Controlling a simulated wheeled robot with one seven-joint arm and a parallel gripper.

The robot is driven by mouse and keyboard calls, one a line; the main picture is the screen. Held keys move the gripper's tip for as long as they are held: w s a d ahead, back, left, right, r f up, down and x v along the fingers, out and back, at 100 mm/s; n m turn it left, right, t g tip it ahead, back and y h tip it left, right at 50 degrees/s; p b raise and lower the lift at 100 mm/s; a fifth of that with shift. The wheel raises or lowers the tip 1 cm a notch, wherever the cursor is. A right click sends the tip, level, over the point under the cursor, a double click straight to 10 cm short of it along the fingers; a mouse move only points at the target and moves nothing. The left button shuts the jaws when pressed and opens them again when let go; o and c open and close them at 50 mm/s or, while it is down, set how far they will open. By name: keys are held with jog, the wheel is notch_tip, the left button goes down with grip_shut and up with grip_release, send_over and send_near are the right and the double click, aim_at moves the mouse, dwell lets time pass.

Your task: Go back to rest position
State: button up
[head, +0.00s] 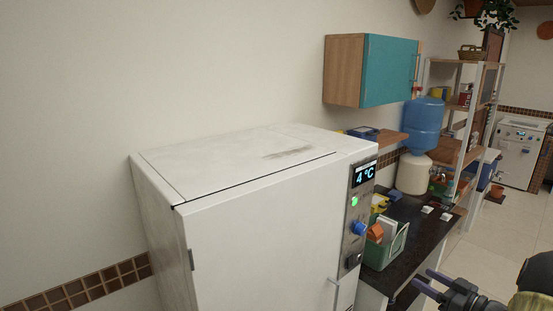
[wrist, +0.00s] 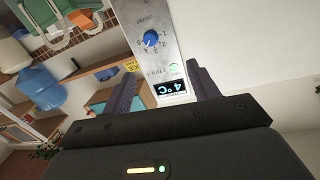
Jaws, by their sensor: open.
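My gripper (head: 427,281) is at the lower right of the head view, to the right of the white fridge (head: 265,240) and in front of the dark counter. Its two fingers are apart, with nothing seen between them. In the wrist view my gripper (wrist: 160,76) also shows its two dark fingers spread. The fridge's control panel (wrist: 152,40) lies beyond and between them, with a blue knob, a green light and a 4 °C display. The fridge door looks shut.
A green bin (head: 386,246) with several items stands on the dark counter (head: 425,222), beside the fridge. A blue water bottle (head: 423,125) stands farther back. A teal wall cabinet (head: 388,72) hangs above. Tiled floor (head: 488,240) is free at the right.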

jog(key=w+a+r+m+g+h, duration=0.25)
jog(key=w+a+h, duration=0.25)
jog(key=a+h, duration=0.4)
jog(key=s+a+f+m+g, duration=0.1)
jog(key=s+a+f+g, duration=0.1)
jog(key=s+a+g, duration=0.3)
jog(key=s+a+f+m+g, duration=0.1)
jog(key=s+a+g, duration=0.3)
jog(key=s+a, duration=0.9)
jog(key=s+f, duration=0.1)
jog(key=s, duration=0.5)
jog(key=shift+s+a+m+g, duration=0.25)
jog(key=shift+a+m+g, duration=0.1)
jog(key=shift+a, duration=0.05)
jog(key=shift+f, duration=0.1)
